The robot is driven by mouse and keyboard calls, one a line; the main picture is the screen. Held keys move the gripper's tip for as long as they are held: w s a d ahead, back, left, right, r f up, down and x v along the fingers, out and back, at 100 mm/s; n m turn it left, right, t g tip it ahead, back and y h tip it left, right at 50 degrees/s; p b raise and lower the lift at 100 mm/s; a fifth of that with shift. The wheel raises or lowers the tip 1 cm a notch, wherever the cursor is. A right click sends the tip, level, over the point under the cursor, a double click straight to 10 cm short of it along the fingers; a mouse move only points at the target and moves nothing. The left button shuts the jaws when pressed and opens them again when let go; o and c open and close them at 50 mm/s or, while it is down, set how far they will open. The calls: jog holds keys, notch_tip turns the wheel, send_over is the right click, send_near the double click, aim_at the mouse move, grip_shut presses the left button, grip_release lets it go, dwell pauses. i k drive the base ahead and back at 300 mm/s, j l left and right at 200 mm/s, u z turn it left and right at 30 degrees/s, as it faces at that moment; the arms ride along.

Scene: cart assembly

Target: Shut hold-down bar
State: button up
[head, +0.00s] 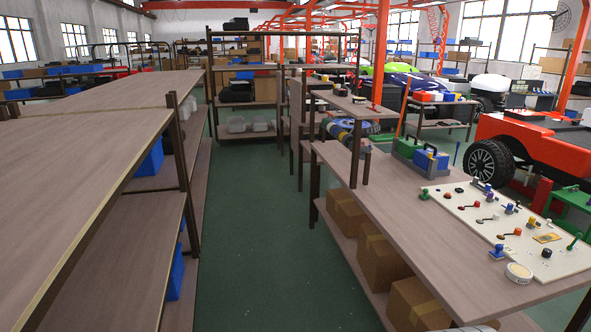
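A cream panel (465,234) lies on the wooden bench at the right. It carries several small knobs, levers and clamp-like fittings. A green-handled fitting (574,242) stands at its right edge and another green fitting (424,193) at its left corner. A blue fitting (497,252) is at the near edge and another blue one (482,186) at the far edge. I cannot tell which fitting has the hold-down bar, or whether that bar is open or shut. My gripper is not in view.
A white tape roll (519,273) lies by the panel's near edge. Cardboard boxes (378,260) sit below. The green floor aisle (262,225) is clear between bench and left shelving (90,155).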

aim_at(406, 86)
jog(key=i+u, duration=0.35)
jog(key=i, duration=1.8)
jog(key=i+j+z, duration=0.1)
jog(key=i, duration=0.6)
jog(key=i+j+z, duration=0.1)
jog(key=i+z, duration=0.35)
jog(key=i+j+z, duration=0.3)
jog(key=z, duration=0.15)
jog(key=i+j+z, duration=0.75)
jog(key=j+z, duration=0.2)
jog(key=i+j+z, duration=0.15)
jog(key=j+z, duration=0.75)
jog(key=j, duration=0.3)
jog(key=j+z, duration=0.2)
jog(key=k+l, duration=0.05)
